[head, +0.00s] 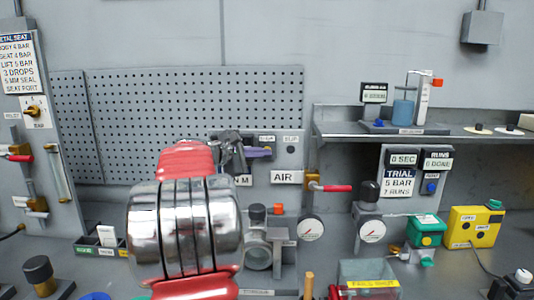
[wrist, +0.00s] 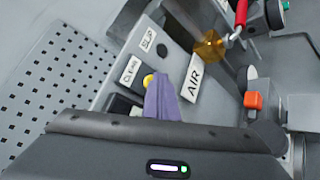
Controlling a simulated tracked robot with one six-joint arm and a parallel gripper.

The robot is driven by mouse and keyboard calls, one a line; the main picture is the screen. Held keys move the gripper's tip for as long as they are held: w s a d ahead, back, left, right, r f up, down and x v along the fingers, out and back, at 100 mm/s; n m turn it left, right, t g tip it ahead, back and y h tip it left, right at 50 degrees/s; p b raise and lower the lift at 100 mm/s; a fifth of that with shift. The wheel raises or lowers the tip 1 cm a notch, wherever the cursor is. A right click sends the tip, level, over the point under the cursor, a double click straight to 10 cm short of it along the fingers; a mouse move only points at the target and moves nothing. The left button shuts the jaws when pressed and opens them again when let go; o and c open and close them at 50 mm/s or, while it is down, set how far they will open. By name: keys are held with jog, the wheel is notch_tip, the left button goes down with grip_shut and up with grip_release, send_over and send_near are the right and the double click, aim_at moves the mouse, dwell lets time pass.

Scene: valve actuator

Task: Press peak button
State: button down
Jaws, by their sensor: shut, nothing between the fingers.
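My gripper (head: 258,152) is at the grey valve panel on the back wall, its dark body and purple fingers seen past my red and chrome arm. In the wrist view its purple fingers (wrist: 165,98) look closed together, with nothing between them. A small round yellow button (wrist: 149,80) shows beside the fingers, below a small label (wrist: 131,68) that I cannot read surely. The fingers partly cover that area, and I cannot tell whether they touch the button. I cannot read the word peak on any label.
An AIR plate (head: 287,177) is beside the fingers. A red-handled valve (head: 328,187) sticks out to the right of the panel. Gauges (head: 310,229), a green box (head: 427,230) and a yellow box (head: 473,227) stand on the bench. A shelf (head: 440,132) juts out at the right.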

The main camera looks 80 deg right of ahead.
jog(key=shift+a, duration=0.1)
jog(key=shift+s+a, duration=0.25)
jog(key=shift+a, duration=0.6)
jog(key=shift+a, duration=0.1)
jog(key=a, duration=0.2)
jog(key=s+a, duration=0.1)
jog(key=a, duration=0.1)
jog(key=shift+a, duration=0.35)
dwell(0.9)
